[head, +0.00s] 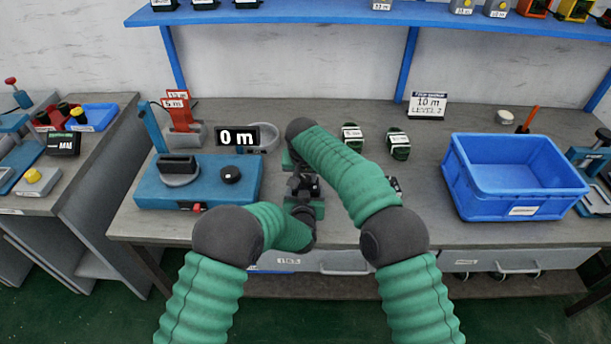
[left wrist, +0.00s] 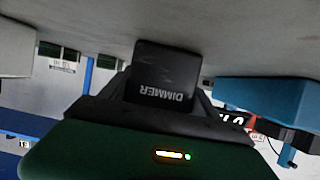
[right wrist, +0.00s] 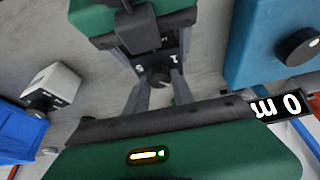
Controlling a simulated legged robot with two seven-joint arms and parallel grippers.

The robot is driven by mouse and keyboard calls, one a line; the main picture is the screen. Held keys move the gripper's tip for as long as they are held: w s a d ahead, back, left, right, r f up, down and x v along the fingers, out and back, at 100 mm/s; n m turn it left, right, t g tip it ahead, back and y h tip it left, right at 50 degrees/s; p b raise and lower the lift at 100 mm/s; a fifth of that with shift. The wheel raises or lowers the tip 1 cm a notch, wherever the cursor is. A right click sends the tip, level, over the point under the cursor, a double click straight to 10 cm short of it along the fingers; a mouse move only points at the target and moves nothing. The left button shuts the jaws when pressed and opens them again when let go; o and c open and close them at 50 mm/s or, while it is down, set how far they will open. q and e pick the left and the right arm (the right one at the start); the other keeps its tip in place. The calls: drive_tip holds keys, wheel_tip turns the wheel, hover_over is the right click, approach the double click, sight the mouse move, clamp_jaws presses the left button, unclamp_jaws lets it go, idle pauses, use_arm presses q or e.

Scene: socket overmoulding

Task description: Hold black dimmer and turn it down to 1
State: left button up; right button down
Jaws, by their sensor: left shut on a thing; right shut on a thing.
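The black dimmer (head: 305,184) is held above the middle of the table, between my two grippers. In the left wrist view its black block (left wrist: 165,85) with the word DIMMER sits between the fingers of my left gripper (head: 303,197), which is shut on it. In the right wrist view its face (right wrist: 155,62) has marks that look like 1 and 5, and a dark round knob (right wrist: 158,77). My right gripper (head: 294,170) is shut on the knob, with a finger on each side. The knob's exact setting cannot be read.
A blue device (head: 150,187) with a black knob (head: 230,174) stands left, beside a display (head: 238,137) reading 0 m. Small dark-green blocks (head: 352,134) lie behind my right arm. A blue crate (head: 480,180) stands right. A blue shelf (head: 330,14) runs along the wall.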

use_arm(q)
drive_tip(key=shift+f, duration=0.1)
use_arm(e)
drive_tip(key=shift+n, duration=0.4)
drive_tip(key=n+y, duration=0.1)
drive_tip(key=n, duration=0.1)
drive_tip(key=shift+d+n, duration=0.1)
drive_tip(key=shift+n, duration=0.3)
drive_tip(key=n+y, duration=0.1)
drive_tip(key=n, duration=0.2)
drive_tip(key=shift+n+g+y, duration=0.3)
drive_tip(key=shift+y, duration=0.1)
drive_tip(key=n+g+y, duration=0.1)
drive_tip(key=n, duration=0.3)
drive_tip(key=shift+w+n, duration=0.15)
drive_tip(key=shift+n, duration=0.15)
drive_tip(key=shift+d+n+g, duration=0.1)
drive_tip(key=shift+n+g, duration=0.2)
drive_tip(key=shift+n, duration=0.2)
use_arm(q)
drive_tip(key=shift+s, duration=0.1)
use_arm(e)
drive_tip(key=shift+w+d, duration=0.1)
drive_tip(key=c, duration=1.1)
unclamp_jaws()
drive_tip(key=shift+o, duration=0.2)
